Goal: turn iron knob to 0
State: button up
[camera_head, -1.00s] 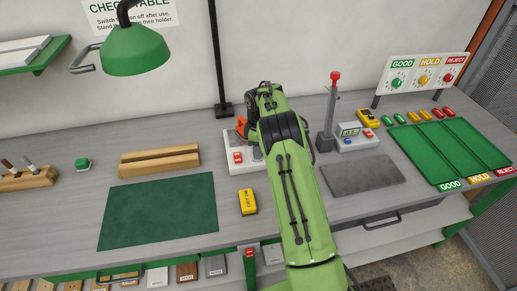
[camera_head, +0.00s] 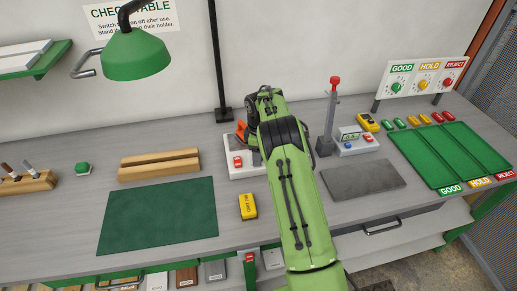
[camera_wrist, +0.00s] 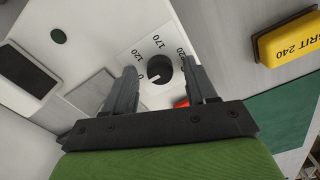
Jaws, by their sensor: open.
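The iron knob (camera_wrist: 160,69) is a dark round knob on a white dial plate, with numbers including 0, 120 and 170 around it. A small white mark on the knob faces the lower left, near the 0. My gripper (camera_wrist: 158,66) is open, with one finger on each side of the knob; I cannot tell whether they touch it. In the head view the white iron station (camera_head: 246,170) with its red switch (camera_head: 237,161) stands left of my arm. My arm hides the knob and my fingers there.
A yellow grit block (camera_head: 248,206) lies in front of the station; it also shows in the wrist view (camera_wrist: 290,48). A green mat (camera_head: 158,217) is left, a grey pad (camera_head: 363,179) right. A red-topped post (camera_head: 331,115) stands right of my arm.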

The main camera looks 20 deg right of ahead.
notch_tip(320, 180, up, 16)
jog(key=p, duration=0.3)
jog(key=shift+f, duration=0.15)
jog(key=s+a+r+m+t, duration=0.1)
jog(key=s+a+r+m, duration=0.15)
jog(key=r, duration=0.35)
jog(key=s+a+r+m+t, duration=0.1)
jog(key=s+a+r, duration=0.2)
jog(key=r, duration=0.2)
jog(key=s+a+r+m+t, duration=0.1)
jog(key=s+a+r+m, duration=0.15)
jog(key=s, duration=0.45)
jog(key=s+a+r+m, duration=0.1)
jog(key=s+a+r, duration=0.15)
jog(key=s, duration=0.35)
jog(key=s+f+m+t, duration=0.1)
jog(key=s+f+m, duration=0.1)
jog(key=s, duration=0.7)
jog(key=s+f+m+t, duration=0.1)
jog(key=s+f+m, duration=0.1)
jog(key=s, duration=0.7)
jog(key=shift+a+f+t, duration=0.3)
jog(key=shift+a+f, duration=0.1)
jog(key=shift+f, duration=0.35)
